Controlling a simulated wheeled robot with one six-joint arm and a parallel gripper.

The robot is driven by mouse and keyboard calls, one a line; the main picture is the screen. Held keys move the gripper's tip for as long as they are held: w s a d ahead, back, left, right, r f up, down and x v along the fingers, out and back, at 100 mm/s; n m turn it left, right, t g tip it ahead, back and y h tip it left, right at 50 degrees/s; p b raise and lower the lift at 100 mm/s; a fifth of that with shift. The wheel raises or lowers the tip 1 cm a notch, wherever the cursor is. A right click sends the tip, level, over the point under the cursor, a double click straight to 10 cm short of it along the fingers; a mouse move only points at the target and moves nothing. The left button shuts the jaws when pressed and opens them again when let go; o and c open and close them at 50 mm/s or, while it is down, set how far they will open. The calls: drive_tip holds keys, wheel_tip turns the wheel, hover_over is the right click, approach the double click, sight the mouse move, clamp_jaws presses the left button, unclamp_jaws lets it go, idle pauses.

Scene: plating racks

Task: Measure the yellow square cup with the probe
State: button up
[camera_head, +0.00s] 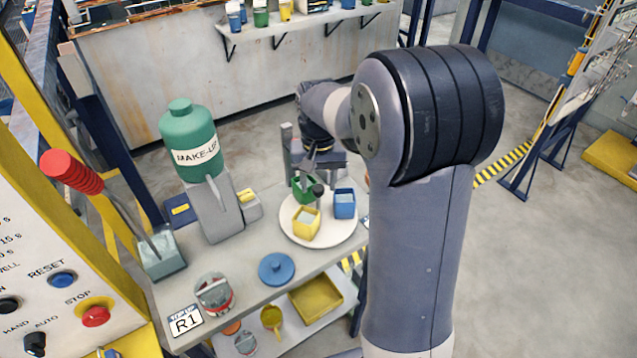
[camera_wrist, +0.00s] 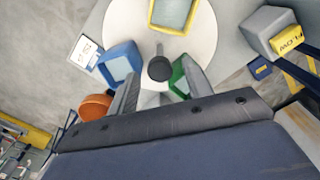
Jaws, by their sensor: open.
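The yellow square cup (camera_head: 306,224) sits at the near side of a round white plate (camera_head: 325,238) and holds pale liquid. It shows at the top of the wrist view (camera_wrist: 192,14), cut by the edge. A dark round knob (camera_wrist: 159,68), perhaps the probe's top, stands near the plate's middle; it also shows in the head view (camera_head: 318,190). My gripper (camera_wrist: 161,72) is open above the plate, its fingers on either side of the knob in the wrist view; contact cannot be told. What is below the knob is mostly hidden.
A blue square cup (camera_head: 344,205) and a green one (camera_head: 303,190) share the plate. A green bottle (camera_head: 188,140) on a grey stand is to the left. A blue lid (camera_head: 276,269) lies nearer. An orange round thing (camera_wrist: 95,107) is beside the plate.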

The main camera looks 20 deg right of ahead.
drive_tip(key=shift+f, duration=0.6)
clamp_jaws()
